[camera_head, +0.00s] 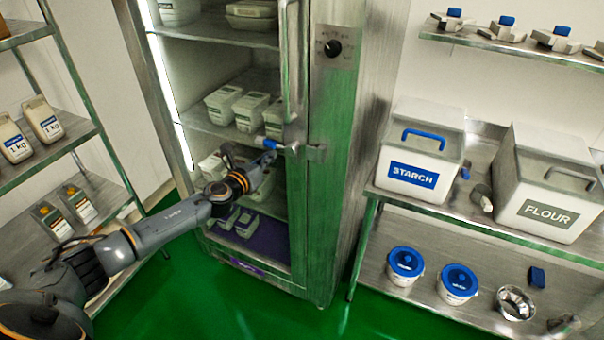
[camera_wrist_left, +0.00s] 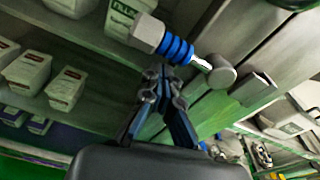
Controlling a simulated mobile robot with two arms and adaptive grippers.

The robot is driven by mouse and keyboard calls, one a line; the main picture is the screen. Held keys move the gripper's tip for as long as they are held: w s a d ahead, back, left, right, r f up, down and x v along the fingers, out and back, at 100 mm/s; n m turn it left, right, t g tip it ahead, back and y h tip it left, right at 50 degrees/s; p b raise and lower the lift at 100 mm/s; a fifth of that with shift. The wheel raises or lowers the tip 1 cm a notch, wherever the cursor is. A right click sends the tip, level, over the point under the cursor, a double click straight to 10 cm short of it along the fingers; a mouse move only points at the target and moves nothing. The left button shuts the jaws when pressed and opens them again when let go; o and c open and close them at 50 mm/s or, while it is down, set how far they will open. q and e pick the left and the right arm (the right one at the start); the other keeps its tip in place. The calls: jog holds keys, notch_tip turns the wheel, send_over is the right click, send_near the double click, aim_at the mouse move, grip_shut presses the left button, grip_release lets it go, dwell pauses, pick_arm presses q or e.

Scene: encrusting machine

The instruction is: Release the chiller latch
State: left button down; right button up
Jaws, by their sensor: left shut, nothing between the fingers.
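The chiller (camera_head: 335,150) is a tall steel cabinet with a glass-fronted door that looks closed. Its latch (camera_head: 272,143) is a metal lever with a blue grip, at mid-height on the door's right edge. In the left wrist view, the latch (camera_wrist_left: 177,48) lies slanted, with its white end at left and a metal plate (camera_wrist_left: 253,90) at right. My left gripper (camera_wrist_left: 162,76) is shut and empty. Its fingertips are just below the blue grip in that view; I cannot tell whether they touch it. In the head view, my left gripper (camera_head: 266,163) is partly hidden against the chiller. My right gripper is not in view.
A vertical door handle (camera_head: 290,60) stands above the latch. A round dial (camera_head: 333,48) is on the cabinet's front. At right, a steel rack holds a starch bin (camera_head: 420,155) and a flour bin (camera_head: 545,185). Shelves with packages stand at left. Green floor is clear in front.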

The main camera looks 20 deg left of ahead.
pick_arm(q)
jog(key=shift+a+r+p, duration=0.4)
jog(key=shift+a+r, duration=0.05)
jog(key=shift+r, duration=0.05)
jog(key=shift+r, duration=0.1)
dwell(0.4)
notch_tip(320, 180, down, 4)
jog(key=f+b, duration=0.1)
jog(key=b, duration=0.4)
jog(key=s+r+b, duration=0.1)
jog(key=s+r, duration=0.1)
jog(key=s, duration=0.7)
jog(key=shift+a+r, duration=0.1)
jog(key=shift+a, duration=0.05)
